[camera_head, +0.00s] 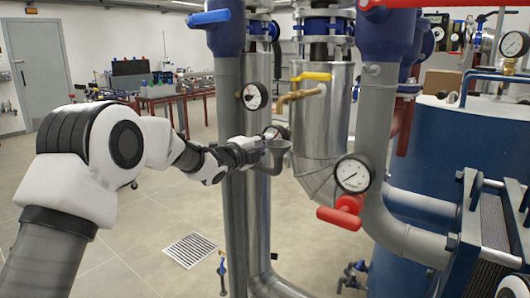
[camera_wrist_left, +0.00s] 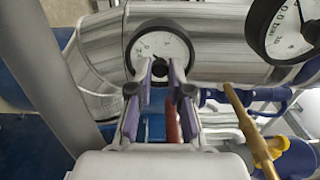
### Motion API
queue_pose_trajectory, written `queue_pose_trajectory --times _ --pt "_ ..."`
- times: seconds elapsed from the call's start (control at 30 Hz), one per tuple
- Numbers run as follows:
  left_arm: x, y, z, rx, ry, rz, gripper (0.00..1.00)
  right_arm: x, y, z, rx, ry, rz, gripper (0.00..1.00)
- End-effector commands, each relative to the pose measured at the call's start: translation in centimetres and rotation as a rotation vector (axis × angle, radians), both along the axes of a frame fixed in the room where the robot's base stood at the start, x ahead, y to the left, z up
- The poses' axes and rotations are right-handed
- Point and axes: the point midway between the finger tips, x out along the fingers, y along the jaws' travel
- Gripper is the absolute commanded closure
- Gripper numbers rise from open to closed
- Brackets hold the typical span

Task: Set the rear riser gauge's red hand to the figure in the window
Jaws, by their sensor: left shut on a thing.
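A round white-faced gauge (camera_wrist_left: 160,50) with a black rim is straight ahead in the left wrist view. In the head view a gauge (camera_head: 270,131) is partly hidden behind my left gripper (camera_head: 262,147). The fingertips of my left gripper (camera_wrist_left: 161,70) are close together at the lower middle of the dial and shut on a small part there, seemingly the red hand's knob. The tips cover the part, and the red hand's reading cannot be made out. No figure window is readable. My right gripper is not in view.
Another gauge (camera_wrist_left: 290,28) is close at the upper right in the wrist view. In the head view, a gauge (camera_head: 255,96) sits above my gripper, and another gauge (camera_head: 353,174) is by a red valve handle (camera_head: 340,217). Grey pipes (camera_head: 232,220) stand close by.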

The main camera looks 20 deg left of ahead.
Motion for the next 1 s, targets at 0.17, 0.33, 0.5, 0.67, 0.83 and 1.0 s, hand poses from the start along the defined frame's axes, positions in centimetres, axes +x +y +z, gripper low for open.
queue_pose_trajectory --times 0.17,0.33,0.5,0.67,0.83,1.0 --pt "-0.05 -0.12 -0.74 0.04 -0.002 -0.003 1.0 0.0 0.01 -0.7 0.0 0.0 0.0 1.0" --pt "-0.05 -0.12 -0.69 0.049 -0.004 -0.003 1.0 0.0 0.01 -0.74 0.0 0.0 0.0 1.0" --pt "-0.05 -0.13 -0.72 0.049 -0.003 -0.002 1.0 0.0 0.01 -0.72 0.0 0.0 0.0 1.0" --pt "-0.05 -0.12 -0.76 0.048 -0.002 -0.002 0.6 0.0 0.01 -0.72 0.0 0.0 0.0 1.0" --pt "-0.03 -0.09 -0.51 0.047 -0.006 -0.002 0.56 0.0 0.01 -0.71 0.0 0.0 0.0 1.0" --pt "-0.02 -0.06 -0.19 0.046 -0.01 -0.001 0.56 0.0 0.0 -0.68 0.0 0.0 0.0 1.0"
